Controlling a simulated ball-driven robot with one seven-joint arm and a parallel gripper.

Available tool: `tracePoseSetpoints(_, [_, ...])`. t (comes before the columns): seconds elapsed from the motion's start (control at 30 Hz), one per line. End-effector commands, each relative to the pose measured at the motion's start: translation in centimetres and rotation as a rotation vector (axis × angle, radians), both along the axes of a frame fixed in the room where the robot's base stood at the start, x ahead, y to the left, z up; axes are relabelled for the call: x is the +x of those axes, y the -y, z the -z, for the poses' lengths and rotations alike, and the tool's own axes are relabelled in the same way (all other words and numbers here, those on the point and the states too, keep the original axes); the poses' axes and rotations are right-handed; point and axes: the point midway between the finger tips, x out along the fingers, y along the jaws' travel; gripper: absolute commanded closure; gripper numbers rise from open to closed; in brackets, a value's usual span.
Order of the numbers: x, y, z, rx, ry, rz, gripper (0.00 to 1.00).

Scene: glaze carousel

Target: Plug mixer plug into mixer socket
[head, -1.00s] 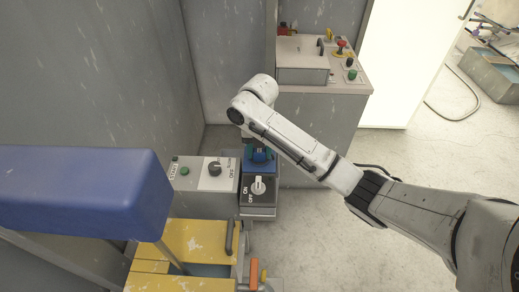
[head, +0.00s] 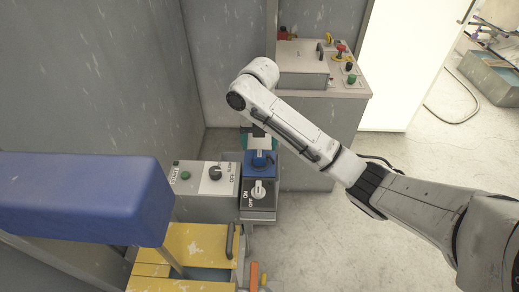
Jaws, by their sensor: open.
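A blue fitting (head: 261,163) sits at the back of a dark box with a white ON/OFF knob (head: 258,190). It appears to be the mixer socket. A small pale piece (head: 261,143) stands just behind and above the blue fitting and may be the plug. I cannot tell whether it is seated or apart. My gripper (head: 258,140) is open around or just above this pale piece, with the wrist largely hidden by my forearm. Teal edges show on both sides of the pale piece.
A grey control box (head: 203,178) with a knob and green button adjoins on the left. A blue padded beam (head: 80,198) and yellow frame (head: 195,245) stand at the front left. A grey cabinet (head: 320,135) with buttons stands behind. Floor (head: 340,245) on the right is clear.

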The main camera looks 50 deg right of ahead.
Motion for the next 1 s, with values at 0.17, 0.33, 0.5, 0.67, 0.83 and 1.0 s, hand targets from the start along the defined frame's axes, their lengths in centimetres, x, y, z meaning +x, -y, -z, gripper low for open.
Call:
tracePoseSetpoints(0.17, [0.0, 0.1, -3.5, -0.003, 0.001, 0.0, 0.24])
tracePoseSetpoints(0.33, [0.0, 0.1, -4.7, -0.001, -0.001, 0.0, 0.24])
tracePoseSetpoints(0.5, [0.0, 0.0, -4.9, 0.0, -0.001, -0.001, 0.24])
tracePoseSetpoints(0.67, [0.0, 0.0, -4.9, 0.0, -0.001, 0.0, 0.24])
tracePoseSetpoints(0.83, [0.0, 0.0, -4.9, 0.001, -0.001, 0.0, 0.24])
tracePoseSetpoints(1.0, [0.0, 0.0, -4.9, 0.001, -0.001, 0.0, 0.24])
